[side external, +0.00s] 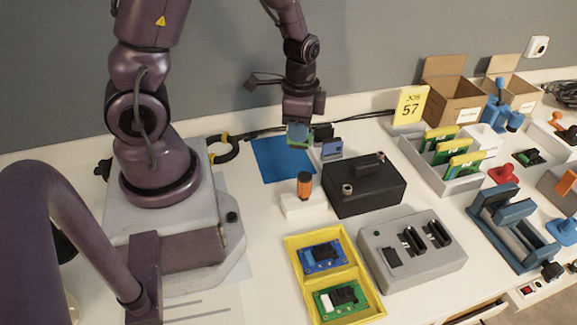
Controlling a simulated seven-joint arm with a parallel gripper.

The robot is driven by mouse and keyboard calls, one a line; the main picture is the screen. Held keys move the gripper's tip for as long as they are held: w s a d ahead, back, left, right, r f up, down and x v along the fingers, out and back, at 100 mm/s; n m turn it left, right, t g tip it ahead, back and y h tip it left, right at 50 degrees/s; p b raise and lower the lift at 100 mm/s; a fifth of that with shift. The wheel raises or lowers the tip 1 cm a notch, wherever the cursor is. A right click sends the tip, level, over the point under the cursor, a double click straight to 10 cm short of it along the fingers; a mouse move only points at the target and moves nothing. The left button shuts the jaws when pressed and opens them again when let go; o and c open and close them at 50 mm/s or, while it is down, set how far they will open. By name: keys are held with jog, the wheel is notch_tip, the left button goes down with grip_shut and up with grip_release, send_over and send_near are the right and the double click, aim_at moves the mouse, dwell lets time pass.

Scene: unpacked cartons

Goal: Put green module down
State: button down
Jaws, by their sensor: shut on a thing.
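My gripper (298,124) points down over the right edge of the blue mat (268,161). It is shut on a small green module (301,143), seen as a green edge below the fingers. The fingers hide much of the module, and I cannot tell whether it touches the surface below. A yellow tray (292,266) at the front has two compartments. A blue board (322,258) lies in the back one and a green board (341,299) in the front one.
Right of my gripper are a blue module (332,149) and a black box (370,192). An orange-handled tool (304,187) stands in a white block. A grey fixture (412,251), a rack (452,179) of green-and-yellow modules and cardboard cartons (455,99) fill the right side.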

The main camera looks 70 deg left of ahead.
jog(key=s+a+f+n, duration=0.1)
jog(key=s+a+n, duration=0.1)
jog(key=a+n, duration=0.35)
jog(key=shift+w+f, duration=0.2)
jog(key=shift+f, duration=1.9)
jog(key=shift+w+f, duration=0.2)
jog(key=shift+f, duration=1.85)
jog(key=shift+f, duration=0.25)
jog(key=shift+f, duration=0.1)
jog(key=c, duration=1.2)
grip_release()
